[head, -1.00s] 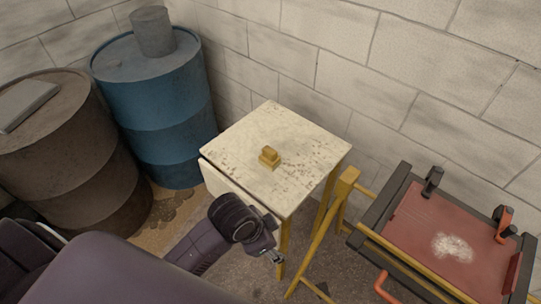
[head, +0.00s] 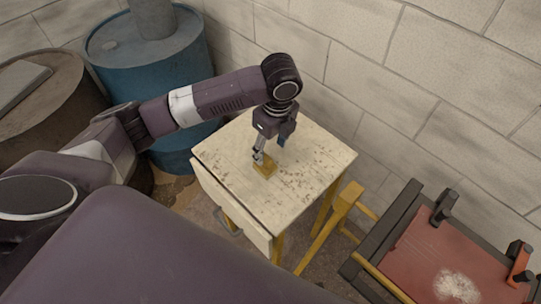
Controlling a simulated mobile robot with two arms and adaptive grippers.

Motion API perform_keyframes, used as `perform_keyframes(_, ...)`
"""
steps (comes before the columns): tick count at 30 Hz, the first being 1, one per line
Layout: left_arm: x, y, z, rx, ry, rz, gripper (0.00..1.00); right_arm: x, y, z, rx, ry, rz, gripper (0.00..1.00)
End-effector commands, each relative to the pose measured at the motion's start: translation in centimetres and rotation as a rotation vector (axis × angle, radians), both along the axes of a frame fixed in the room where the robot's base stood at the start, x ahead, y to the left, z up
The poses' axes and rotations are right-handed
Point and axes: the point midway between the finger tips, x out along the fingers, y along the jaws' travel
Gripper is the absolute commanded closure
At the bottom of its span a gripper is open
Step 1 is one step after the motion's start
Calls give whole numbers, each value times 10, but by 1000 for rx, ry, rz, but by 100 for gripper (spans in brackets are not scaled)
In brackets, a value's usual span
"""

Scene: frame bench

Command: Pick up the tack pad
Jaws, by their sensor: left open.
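The tack pad looks to be the small yellow block (head: 267,170) on the worn cream table (head: 310,180). Part of it is hidden behind my gripper's finger. My left gripper (head: 270,156) points down over the table, with its fingertips at or just above the block. Its fingers are apart, and I cannot tell whether they touch the block. My right gripper is not in the head view.
A blue drum (head: 180,135) with a grey can (head: 152,18) on top stands behind my left arm. A brown drum (head: 45,110) is further left. A frame with a red panel (head: 440,255) and clamps is at the right. A block wall closes the back.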

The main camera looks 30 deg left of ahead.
Motion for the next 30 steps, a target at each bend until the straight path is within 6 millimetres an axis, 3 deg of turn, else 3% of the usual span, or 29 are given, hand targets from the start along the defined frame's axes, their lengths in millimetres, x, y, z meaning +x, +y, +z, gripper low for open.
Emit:
perform_keyframes(11, 1, 11, -29, 12, 10, -10, 46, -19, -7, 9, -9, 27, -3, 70)
perform_keyframes(19, 1, 18, -67, 11, 7, -9, 46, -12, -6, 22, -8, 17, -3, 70)
perform_keyframes(28, 1, 18, -74, 10, 4, -10, 46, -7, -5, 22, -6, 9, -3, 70)
perform_keyframes(30, 1, 18, -74, 10, 4, -10, 53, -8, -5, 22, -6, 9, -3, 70)
